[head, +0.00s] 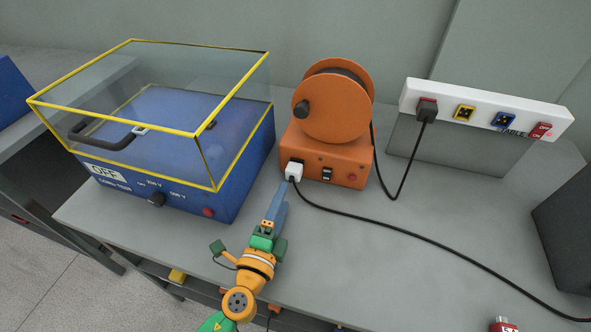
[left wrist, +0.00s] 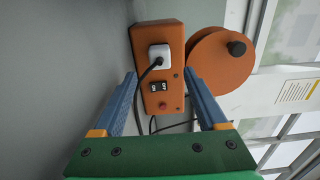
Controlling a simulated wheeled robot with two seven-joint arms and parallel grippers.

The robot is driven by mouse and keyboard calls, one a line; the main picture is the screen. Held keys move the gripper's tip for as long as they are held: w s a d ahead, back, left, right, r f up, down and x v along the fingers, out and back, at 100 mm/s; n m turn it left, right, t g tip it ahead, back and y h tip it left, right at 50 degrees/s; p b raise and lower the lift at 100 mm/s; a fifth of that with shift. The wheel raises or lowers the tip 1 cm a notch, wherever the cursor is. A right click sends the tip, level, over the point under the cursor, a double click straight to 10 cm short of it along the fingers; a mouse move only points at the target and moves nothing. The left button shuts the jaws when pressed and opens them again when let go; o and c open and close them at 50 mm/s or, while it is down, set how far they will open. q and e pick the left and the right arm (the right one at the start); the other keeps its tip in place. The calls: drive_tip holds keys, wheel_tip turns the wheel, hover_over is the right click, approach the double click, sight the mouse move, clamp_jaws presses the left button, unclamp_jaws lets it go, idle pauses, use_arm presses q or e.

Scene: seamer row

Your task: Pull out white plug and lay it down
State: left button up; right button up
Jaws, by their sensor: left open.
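The white plug (head: 294,171) sits in the front face of the orange reel box (head: 345,165), with a black cable leaving it and running right across the bench. It also shows in the left wrist view (left wrist: 159,55), seated in the box beside a black switch. My left gripper (head: 282,186) points at the plug from the front, just short of it in the head view. In the left wrist view its blue fingers (left wrist: 160,76) are spread apart with nothing between them, and the plug lies beyond their tips. My right gripper is in neither view.
A blue tester (head: 180,200) with a clear yellow-edged lid stands left of the reel box. A white socket strip (head: 480,108) holds a black plug (head: 427,111) at the back right. A red item (head: 503,325) is partly cut off below. Grey bench (head: 410,270) is clear around the cable.

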sight(292, 178)
use_arm(q)
drive_tip(key=shift+s, duration=0.1)
drive_tip(key=b+x, duration=0.1)
drive_tip(key=x, duration=0.6)
drive_tip(key=shift+w+f, duration=0.15)
drive_tip(key=shift+w, duration=0.1)
drive_tip(key=shift+b+x, duration=0.3)
drive_tip(key=shift+x, duration=0.6)
idle(0.4)
clamp_jaws()
drive_tip(key=shift+s, duration=0.1)
